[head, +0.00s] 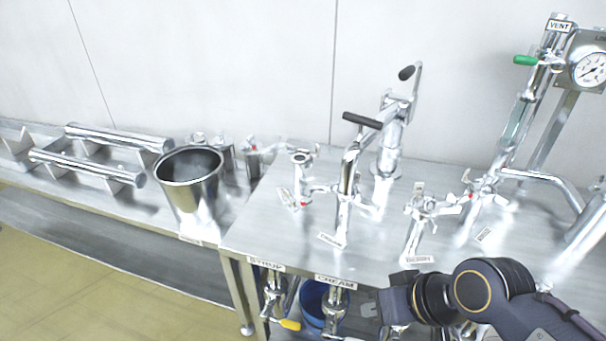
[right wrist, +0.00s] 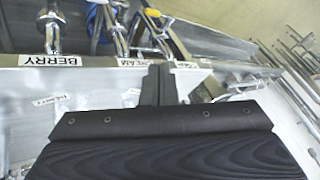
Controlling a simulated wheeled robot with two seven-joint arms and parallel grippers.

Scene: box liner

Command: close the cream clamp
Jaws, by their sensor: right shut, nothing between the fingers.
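The CREAM label (head: 335,281) is on the bench's front edge, with a metal outlet fitting (head: 335,308) hanging below it. The label also shows in the right wrist view (right wrist: 126,62), partly covered by my fingers. Several steel pipe fittings with clamps stand on the bench top. A tall one with a black handle (head: 345,195) stands behind the CREAM label; its small tag is too small to read. I cannot tell for sure which clamp is the cream one, or its state. My right gripper (head: 371,303) is shut and empty in front of the bench edge, right of the cream outlet. My left gripper is out of view.
The SYRUP label (head: 266,264) is left of CREAM, and a BERRY label (right wrist: 62,60) shows in the right wrist view. A blue bucket (head: 311,298) is below the bench. A steel pot (head: 190,185) stands left. A gauge (head: 588,70) and pipes rise at right.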

